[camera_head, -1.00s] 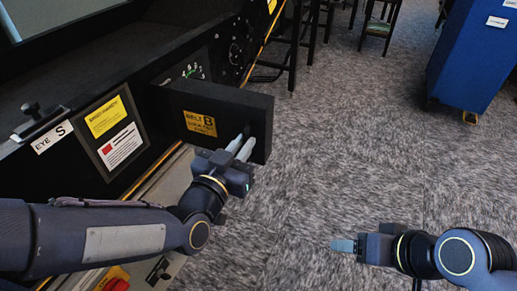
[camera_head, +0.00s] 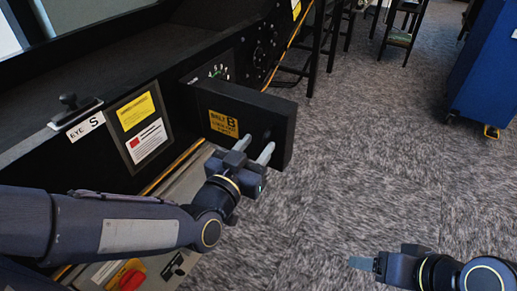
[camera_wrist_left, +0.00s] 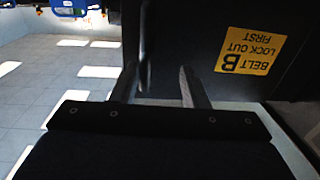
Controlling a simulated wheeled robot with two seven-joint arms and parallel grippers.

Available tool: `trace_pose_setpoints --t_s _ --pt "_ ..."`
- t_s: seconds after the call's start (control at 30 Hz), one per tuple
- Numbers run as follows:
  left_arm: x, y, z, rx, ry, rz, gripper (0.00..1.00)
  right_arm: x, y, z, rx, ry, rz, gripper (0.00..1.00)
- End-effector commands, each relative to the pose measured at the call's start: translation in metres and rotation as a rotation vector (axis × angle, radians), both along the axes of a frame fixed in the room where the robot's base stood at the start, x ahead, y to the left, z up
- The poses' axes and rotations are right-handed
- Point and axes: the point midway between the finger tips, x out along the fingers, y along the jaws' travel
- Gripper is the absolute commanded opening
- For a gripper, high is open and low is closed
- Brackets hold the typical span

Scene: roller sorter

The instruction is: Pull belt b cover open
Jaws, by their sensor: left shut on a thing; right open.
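The belt B cover (camera_head: 245,112) is a dark panel with a yellow "BELT B" label (camera_head: 224,123). It stands out from the black machine front in the head view. In the left wrist view the fingers (camera_wrist_left: 155,90) reach to the cover's edge, and the label (camera_wrist_left: 251,50) shows upside down. My right gripper (camera_head: 362,263) is open and empty over the floor at lower right.
The machine front carries an "EYE S" label (camera_head: 86,127), a warning plate (camera_head: 143,127) and a red button (camera_head: 130,277) low at left. A blue cabinet (camera_head: 488,70) stands at upper right, dark stools (camera_head: 405,30) at the back. The carpet (camera_head: 370,150) between is clear.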

Motion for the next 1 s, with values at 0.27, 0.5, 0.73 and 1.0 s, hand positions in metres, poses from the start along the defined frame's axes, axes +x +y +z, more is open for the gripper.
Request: trace_pose_setpoints --t_s 0.27,0.5,0.73,1.0 --pt "0.001 0.002 0.002 -0.006 -0.004 0.007 0.34 0.000 0.000 0.000 0.000 0.000 0.000 0.67" --pt "-0.021 0.011 0.004 -0.005 -0.001 0.004 0.34 0.000 0.000 0.009 0.000 0.000 0.000 0.67" --pt "-0.056 0.026 0.002 -0.004 -0.001 0.002 0.34 0.000 0.000 0.017 0.000 0.000 0.000 0.67" --pt "-0.071 0.033 0.000 0.001 -0.001 0.001 0.34 0.000 0.000 0.018 0.000 0.000 0.000 0.67"
